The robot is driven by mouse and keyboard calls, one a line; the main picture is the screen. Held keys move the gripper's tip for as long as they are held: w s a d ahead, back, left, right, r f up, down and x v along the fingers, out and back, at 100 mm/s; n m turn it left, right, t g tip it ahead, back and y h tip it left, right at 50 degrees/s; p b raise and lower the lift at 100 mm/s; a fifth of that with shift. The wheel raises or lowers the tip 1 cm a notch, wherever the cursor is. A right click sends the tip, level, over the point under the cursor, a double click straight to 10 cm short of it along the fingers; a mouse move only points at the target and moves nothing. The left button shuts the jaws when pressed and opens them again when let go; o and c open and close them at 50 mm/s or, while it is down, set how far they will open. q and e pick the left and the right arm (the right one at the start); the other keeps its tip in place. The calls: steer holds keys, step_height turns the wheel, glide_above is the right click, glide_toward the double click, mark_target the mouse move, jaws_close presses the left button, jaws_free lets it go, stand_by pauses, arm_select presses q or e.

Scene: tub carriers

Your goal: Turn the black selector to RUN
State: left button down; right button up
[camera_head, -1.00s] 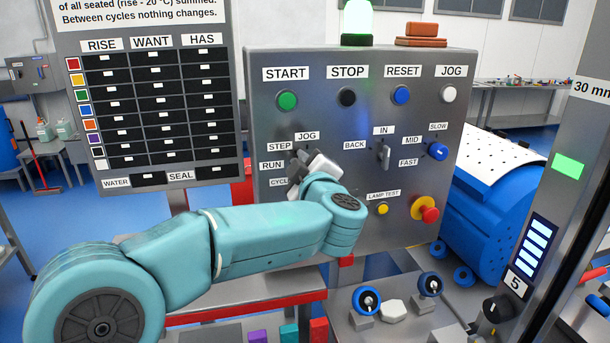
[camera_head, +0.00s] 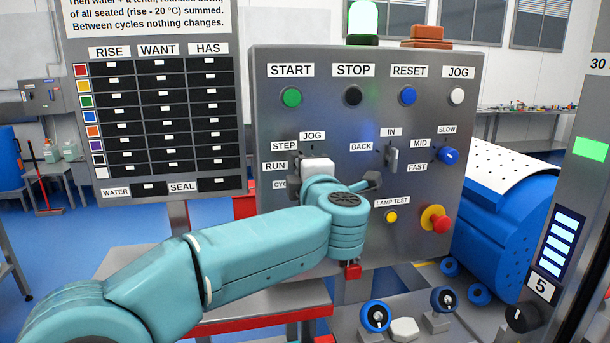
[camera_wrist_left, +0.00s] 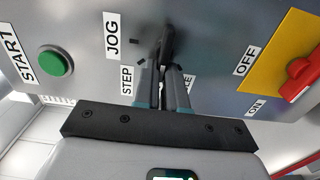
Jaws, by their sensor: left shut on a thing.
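The black selector (camera_wrist_left: 167,42) shows in the left wrist view, with its handle at the tips of my left gripper's fingers (camera_wrist_left: 164,75). The fingers are shut on it. JOG and STEP labels are beside it; another label is partly hidden by the fingers. In the head view my left gripper (camera_head: 298,170) is at the selector's place on the grey control panel (camera_head: 440,100). The RUN label (camera_head: 274,166) is just left of it, and the label below RUN is partly covered. The gripper hides the selector there, so which label it points to cannot be told. My right gripper is not in view.
A BACK/IN switch (camera_head: 391,160), blue knob (camera_head: 447,156), yellow lamp-test button (camera_head: 391,217) and red stop button (camera_head: 441,223) are to the right. START, STOP, RESET and JOG buttons are above. A red OFF/ON handle (camera_wrist_left: 300,74) is close by in the wrist view.

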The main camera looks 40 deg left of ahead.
arm_select(q)
steer(key=shift+f, duration=0.25)
steer(key=c, duration=1.2)
jaws_free()
steer(key=shift+s+r, duration=0.1)
steer(key=shift+r, duration=0.1)
steer(key=shift+d, duration=0.1)
steer(key=b+v, duration=0.1)
steer(key=v, duration=1.5)
steer(key=shift+s+b, duration=0.2)
steer(key=shift+b, duration=0.2)
steer(key=shift+d, duration=0.1)
